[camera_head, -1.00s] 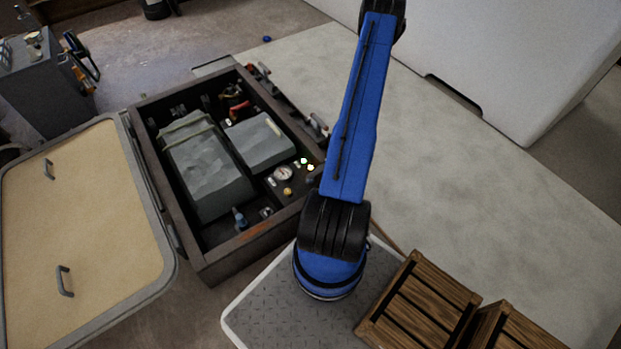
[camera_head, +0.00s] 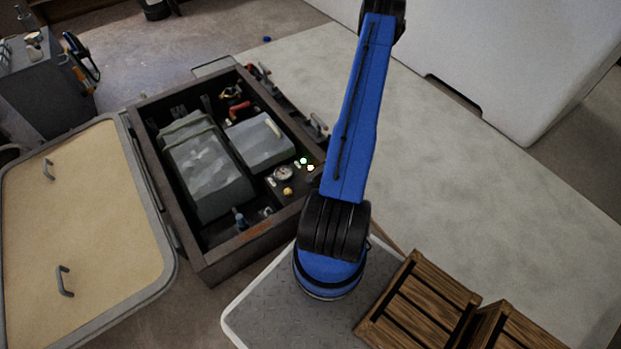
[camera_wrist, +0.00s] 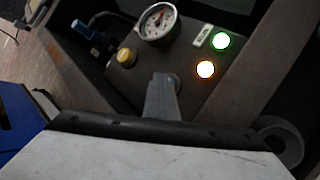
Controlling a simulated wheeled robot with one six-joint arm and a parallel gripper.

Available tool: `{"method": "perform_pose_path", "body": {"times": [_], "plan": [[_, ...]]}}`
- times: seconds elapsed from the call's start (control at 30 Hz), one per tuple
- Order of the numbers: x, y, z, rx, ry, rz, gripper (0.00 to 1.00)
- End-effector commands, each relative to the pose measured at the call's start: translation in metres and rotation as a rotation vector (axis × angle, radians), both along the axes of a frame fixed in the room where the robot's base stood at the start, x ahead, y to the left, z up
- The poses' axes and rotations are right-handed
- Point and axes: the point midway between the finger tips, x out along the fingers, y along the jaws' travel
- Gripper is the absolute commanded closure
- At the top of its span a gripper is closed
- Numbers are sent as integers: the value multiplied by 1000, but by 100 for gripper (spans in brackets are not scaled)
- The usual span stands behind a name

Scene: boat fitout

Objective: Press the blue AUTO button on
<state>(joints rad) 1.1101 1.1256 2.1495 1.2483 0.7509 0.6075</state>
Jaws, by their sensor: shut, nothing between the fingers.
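The control panel (camera_wrist: 125,82) fills the upper middle of the wrist view, with a round gauge (camera_wrist: 158,24), a yellow knob (camera_wrist: 126,57), a lit green lamp (camera_wrist: 221,41) beside a small label, and a lit amber-white lamp (camera_wrist: 205,69). No blue AUTO button can be made out; part of the panel is hidden behind my gripper. My gripper (camera_wrist: 162,82) is shut and empty, its narrow grey tip in front of the panel below the gauge. I cannot tell whether it touches. In the head view the panel's gauge (camera_head: 283,173) shows inside the open box; my gripper cannot be made out.
The dark open box (camera_head: 205,268) holds two grey units (camera_head: 205,165) and a blue-handled fitting (camera_head: 240,222). Its beige lid (camera_head: 90,220) lies open at left. Wooden crates (camera_head: 420,300) stand at lower right. The pale surface (camera_head: 480,190) at right is clear.

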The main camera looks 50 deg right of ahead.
Motion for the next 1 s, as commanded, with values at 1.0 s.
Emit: {"method": "perform_pose_path", "body": {"times": [1.0], "plan": [[-2,0,0,-2,5,0,100]]}}
